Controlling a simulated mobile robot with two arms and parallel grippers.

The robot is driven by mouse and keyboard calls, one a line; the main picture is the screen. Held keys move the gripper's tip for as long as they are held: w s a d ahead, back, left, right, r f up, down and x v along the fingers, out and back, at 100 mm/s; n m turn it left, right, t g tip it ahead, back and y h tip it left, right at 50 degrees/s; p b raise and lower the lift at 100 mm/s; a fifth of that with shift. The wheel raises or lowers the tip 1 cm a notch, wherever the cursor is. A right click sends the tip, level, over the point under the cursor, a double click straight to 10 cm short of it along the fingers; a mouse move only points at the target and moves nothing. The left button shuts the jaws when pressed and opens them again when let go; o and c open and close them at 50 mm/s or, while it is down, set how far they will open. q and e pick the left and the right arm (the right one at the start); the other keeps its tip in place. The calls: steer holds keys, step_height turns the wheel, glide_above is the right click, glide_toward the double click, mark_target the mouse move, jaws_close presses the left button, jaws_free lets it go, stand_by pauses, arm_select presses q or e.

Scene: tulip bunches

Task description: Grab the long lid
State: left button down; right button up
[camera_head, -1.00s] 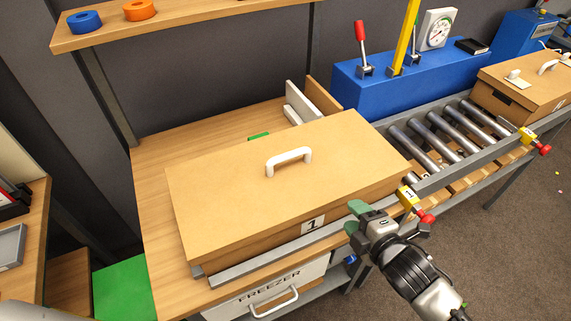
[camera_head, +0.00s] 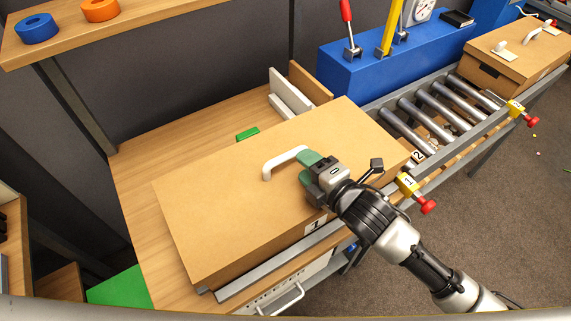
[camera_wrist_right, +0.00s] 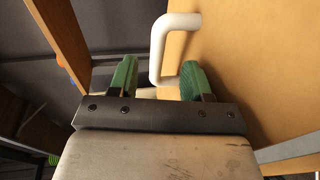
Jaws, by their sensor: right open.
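The long lid (camera_head: 235,195) is a flat tan board on the box marked 1, with a white arched handle (camera_head: 268,168) on top. My right gripper (camera_head: 308,168) is over the lid at the right end of the handle. In the right wrist view the handle (camera_wrist_right: 155,45) rises beyond and between the green fingertips (camera_wrist_right: 156,78), which are apart. The lid (camera_wrist_right: 250,70) fills the right side of that view. Whether the fingers touch the handle cannot be told. My left gripper is not in view.
A roller conveyor (camera_head: 430,115) with a blue control unit (camera_head: 400,60) lies to the right. A second tan box with a handle (camera_head: 515,50) stands at the far right. A wooden shelf (camera_head: 150,15) holding blue and orange rings overhangs the back left.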

mark_target(292, 151)
steer(key=p+x, duration=0.1)
steer(key=x, duration=0.1)
steer(key=p+x, duration=0.1)
steer(key=x, duration=0.1)
steer(key=shift+w+a+r, duration=0.15)
steer(key=shift+w+a, duration=0.15)
steer(key=shift+w, duration=0.05)
steer(key=shift+w+a+f, duration=0.2)
steer(key=shift+w+a, duration=0.05)
steer(key=shift+w, duration=0.1)
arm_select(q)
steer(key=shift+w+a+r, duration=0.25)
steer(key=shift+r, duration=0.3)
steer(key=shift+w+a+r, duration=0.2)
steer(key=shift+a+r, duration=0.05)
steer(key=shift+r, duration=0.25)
arm_select(e)
jaws_close()
